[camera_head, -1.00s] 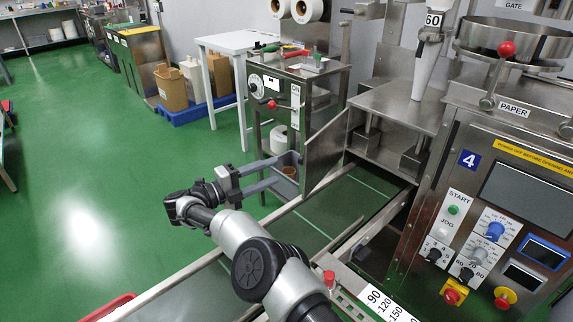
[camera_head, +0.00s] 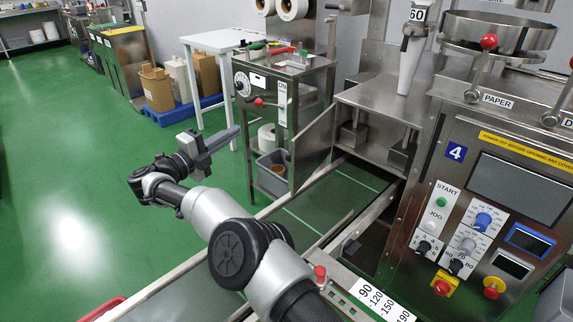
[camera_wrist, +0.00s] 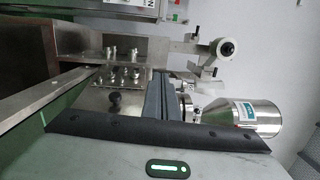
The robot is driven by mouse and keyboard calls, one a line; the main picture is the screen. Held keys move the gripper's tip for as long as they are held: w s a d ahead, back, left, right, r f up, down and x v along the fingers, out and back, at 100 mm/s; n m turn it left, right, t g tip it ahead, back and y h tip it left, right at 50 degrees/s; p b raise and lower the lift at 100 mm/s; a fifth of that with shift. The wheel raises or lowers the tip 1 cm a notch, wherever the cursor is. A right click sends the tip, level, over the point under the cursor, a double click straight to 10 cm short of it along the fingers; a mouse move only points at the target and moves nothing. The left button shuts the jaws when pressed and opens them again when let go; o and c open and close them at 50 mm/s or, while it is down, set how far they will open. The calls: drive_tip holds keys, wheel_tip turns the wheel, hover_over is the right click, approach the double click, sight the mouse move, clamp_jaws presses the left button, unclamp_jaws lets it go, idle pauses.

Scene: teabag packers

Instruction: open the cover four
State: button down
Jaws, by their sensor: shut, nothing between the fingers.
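The machine with the blue number 4 plate (camera_head: 455,152) stands at the right in the head view. A flat metal cover panel (camera_head: 312,146) stands upright at the left of its lower bay, swung outward, and the bay behind it is exposed. I cannot tell whether this panel is cover four. My gripper (camera_head: 237,131) is shut and empty, left of the panel and apart from it in the picture. In the wrist view its grey fingers (camera_wrist: 155,100) lie together, pointing up the picture.
A metal stand with a dial (camera_head: 243,84) is behind my gripper, with a grey bin (camera_head: 271,170) low beside it. A white table (camera_head: 205,42) and cardboard boxes (camera_head: 157,92) are farther back. Green floor (camera_head: 60,150) is free at the left. A red button (camera_head: 320,272) is near my arm.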

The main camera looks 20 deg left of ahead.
drive_tip(key=w+r+n+y, duration=0.2)
drive_tip(key=r+n+y, duration=0.65)
drive_tip(key=r, duration=0.75)
drive_tip(key=w+r+n+y, duration=0.2)
drive_tip(key=r+n+y, duration=0.65)
drive_tip(key=r, duration=0.65)
drive_tip(key=s+d+f+n+g+h, duration=0.2)
drive_tip(key=d, duration=0.8)
drive_tip(key=s+d+f+n+g+h, duration=0.2)
drive_tip(key=s+d+f+n, duration=0.1)
drive_tip(key=d, duration=0.7)
drive_tip(key=s+d+f+n+g+h, duration=0.1)
drive_tip(key=s+d+f+n+g, duration=0.1)
drive_tip(key=d, duration=0.8)
drive_tip(key=s+d+f+m+g+h+p, duration=0.1)
drive_tip(key=s+d+f+g+h, duration=0.2)
drive_tip(key=s+d+f, duration=0.45)
drive_tip(key=s+d+f+g+h, duration=0.2)
drive_tip(key=s+d+f, duration=0.3)
drive_tip(key=d, duration=0.6)
drive_tip(key=m+g+y+p, duration=0.2)
drive_tip(key=y, duration=0.1)
approach(301, 167)
drive_tip(key=shift+x, duration=1.95)
